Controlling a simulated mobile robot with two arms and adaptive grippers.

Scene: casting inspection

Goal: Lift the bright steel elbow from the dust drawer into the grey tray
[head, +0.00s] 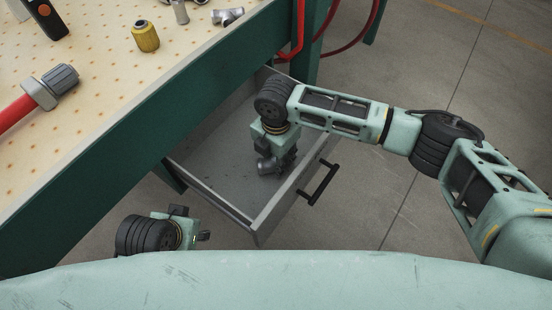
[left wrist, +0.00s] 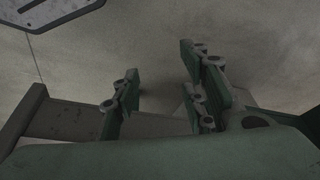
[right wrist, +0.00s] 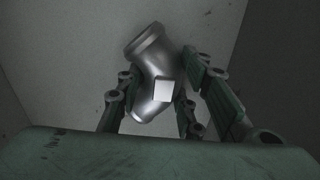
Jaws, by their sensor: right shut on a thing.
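The steel elbow (right wrist: 150,72) is a shiny grey bent pipe with a small pale square on its side. My right gripper (right wrist: 155,98) is shut on it, with fingers on both sides. In the head view the elbow (head: 265,167) shows below my right gripper (head: 276,158), inside the open grey dust drawer (head: 222,178). I cannot tell whether it touches the drawer floor. My left gripper (head: 203,236) is low, outside the drawer's near left corner. In the left wrist view its fingers (left wrist: 160,75) are apart and empty. The grey tray is not in view.
The pegboard-patterned bench top (head: 95,75) overhangs the drawer. It carries a red-handled tool (head: 40,95), a yellow fitting (head: 145,36) and a grey pipe fitting (head: 228,16). The drawer's black handle (head: 318,185) faces right. Red hoses (head: 345,38) hang behind. Concrete floor is clear at right.

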